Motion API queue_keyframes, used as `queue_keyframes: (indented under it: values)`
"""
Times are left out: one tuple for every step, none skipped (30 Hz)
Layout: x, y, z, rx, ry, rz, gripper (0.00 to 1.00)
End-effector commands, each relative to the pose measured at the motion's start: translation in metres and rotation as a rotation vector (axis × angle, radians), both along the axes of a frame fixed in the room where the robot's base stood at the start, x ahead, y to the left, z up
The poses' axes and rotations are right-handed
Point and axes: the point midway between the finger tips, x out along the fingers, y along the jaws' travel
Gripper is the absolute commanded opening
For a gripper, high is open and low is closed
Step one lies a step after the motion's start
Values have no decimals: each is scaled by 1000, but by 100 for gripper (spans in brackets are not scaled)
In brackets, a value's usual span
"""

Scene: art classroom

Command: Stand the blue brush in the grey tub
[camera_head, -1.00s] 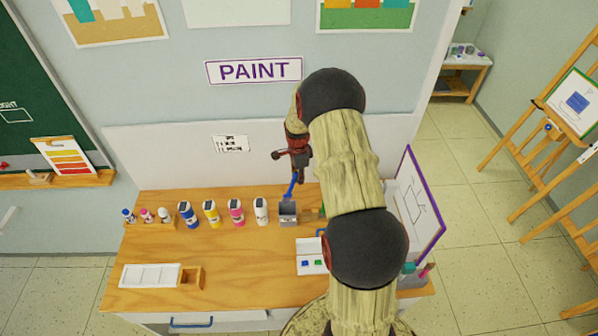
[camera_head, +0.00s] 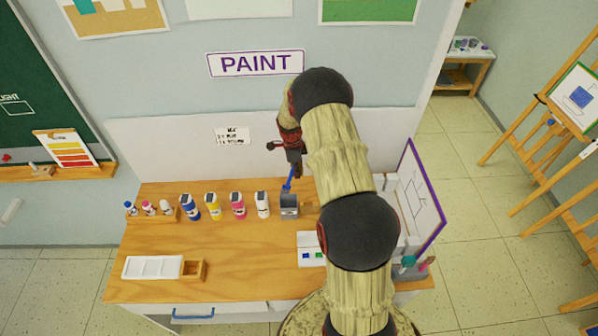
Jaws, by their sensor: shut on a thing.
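The blue brush (camera_head: 289,183) hangs nearly upright, leaning slightly, below my gripper (camera_head: 287,160). My gripper is shut on its upper part. The grey tub (camera_head: 289,206) stands on the wooden table, to the right of the row of paint bottles. The brush's lower end is at the tub's mouth in this view. I cannot tell whether it is inside the tub or just behind its rim. My arm covers the area to the right of the tub.
Blue, yellow, pink and white bottles (camera_head: 262,204) stand left of the tub. A small rack (camera_head: 166,214) holds more bottles. A purple-edged board (camera_head: 424,200) stands at the right. The front middle is clear.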

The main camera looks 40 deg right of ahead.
Motion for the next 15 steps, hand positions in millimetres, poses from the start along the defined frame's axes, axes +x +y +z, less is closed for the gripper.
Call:
queue_keyframes:
  values:
    - [1, 1, -5, 1, 1, 0, 0]
    - [1, 2, -7, 1, 1, 0, 0]
    - [2, 3, -10, 1, 1, 0, 0]
    - [2, 3, -12, 1, 1, 0, 0]
    - [3, 4, -14, 1, 1, 0, 0]
    - [4, 5, -16, 0, 0, 1, 0]
    - [4, 5, -18, 0, 0, 1, 0]
    - [5, 6, -20, 0, 0, 1, 0]
    - [5, 7, -23, -1, -1, 1, 0]
    - [6, 7, -25, -1, -1, 2, 0]
    - [6, 8, -27, -1, -1, 2, 0]
    - [6, 8, -30, -1, -1, 1, 0]
    - [6, 7, -33, -1, -1, 1, 0]
    - [5, 7, -35, -1, -1, 1, 0]
    - [5, 6, -38, 0, 0, 0, 0]
